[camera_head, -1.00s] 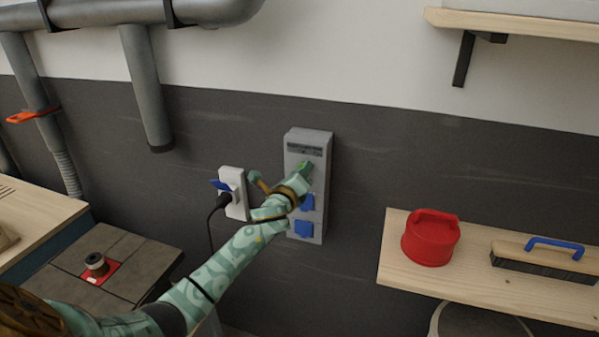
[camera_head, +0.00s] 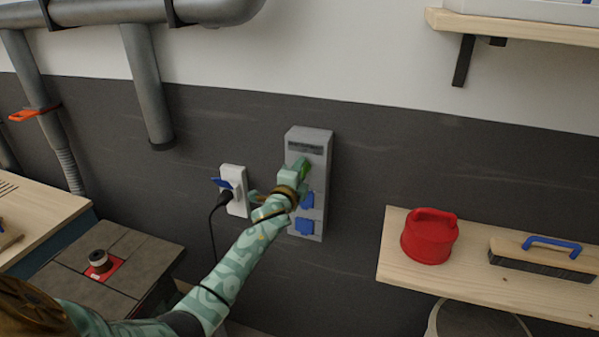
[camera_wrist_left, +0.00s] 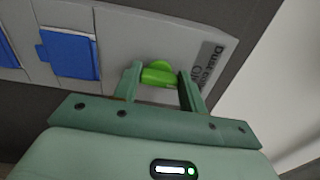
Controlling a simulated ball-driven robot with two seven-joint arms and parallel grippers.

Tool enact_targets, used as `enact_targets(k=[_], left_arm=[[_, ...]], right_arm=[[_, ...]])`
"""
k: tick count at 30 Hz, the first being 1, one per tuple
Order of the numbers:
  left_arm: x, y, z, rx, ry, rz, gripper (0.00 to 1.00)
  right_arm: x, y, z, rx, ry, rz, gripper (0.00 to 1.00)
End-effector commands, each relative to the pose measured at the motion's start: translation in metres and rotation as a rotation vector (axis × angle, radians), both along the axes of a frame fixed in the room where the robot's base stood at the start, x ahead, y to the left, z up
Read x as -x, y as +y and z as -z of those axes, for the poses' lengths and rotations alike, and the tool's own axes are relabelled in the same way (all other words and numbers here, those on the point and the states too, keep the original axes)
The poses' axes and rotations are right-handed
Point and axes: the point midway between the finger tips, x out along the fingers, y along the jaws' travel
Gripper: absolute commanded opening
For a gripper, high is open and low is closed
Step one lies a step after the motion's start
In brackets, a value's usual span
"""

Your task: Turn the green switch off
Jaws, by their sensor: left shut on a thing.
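The green switch (camera_head: 306,171) is on the upper part of a grey wall box (camera_head: 311,143), below its label. It also shows in the left wrist view (camera_wrist_left: 158,73) as a green knob between my fingers. My left gripper (camera_head: 299,169) is at the box and shut on the green switch, with one finger on each side. My right gripper is not in view.
Blue socket covers (camera_head: 305,227) are lower on the box. A white outlet (camera_head: 234,190) with a black plug is to its left. A wooden shelf (camera_head: 400,262) at right holds a red container (camera_head: 430,236) and a blue-handled brush (camera_head: 543,257).

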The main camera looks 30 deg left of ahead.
Motion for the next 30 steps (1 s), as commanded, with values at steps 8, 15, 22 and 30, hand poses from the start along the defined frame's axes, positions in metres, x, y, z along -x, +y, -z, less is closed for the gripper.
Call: enact_targets(k=[8,15,22,30], left_arm=[[0.0003,0.0,0.002,0.045,-0.007,-0.001,0.19],[0.0004,0.0,0.0022,0.048,-0.007,-0.001,0.19],[0.0003,-0.0001,0.002,0.047,-0.008,0.0,0.64],[0.0009,-0.0003,0.001,0.045,-0.01,0.0,0.64]], right_arm=[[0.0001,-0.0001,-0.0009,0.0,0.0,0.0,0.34],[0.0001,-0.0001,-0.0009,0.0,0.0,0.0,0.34],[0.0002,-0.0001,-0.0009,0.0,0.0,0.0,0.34],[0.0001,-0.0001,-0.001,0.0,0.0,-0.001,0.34]])
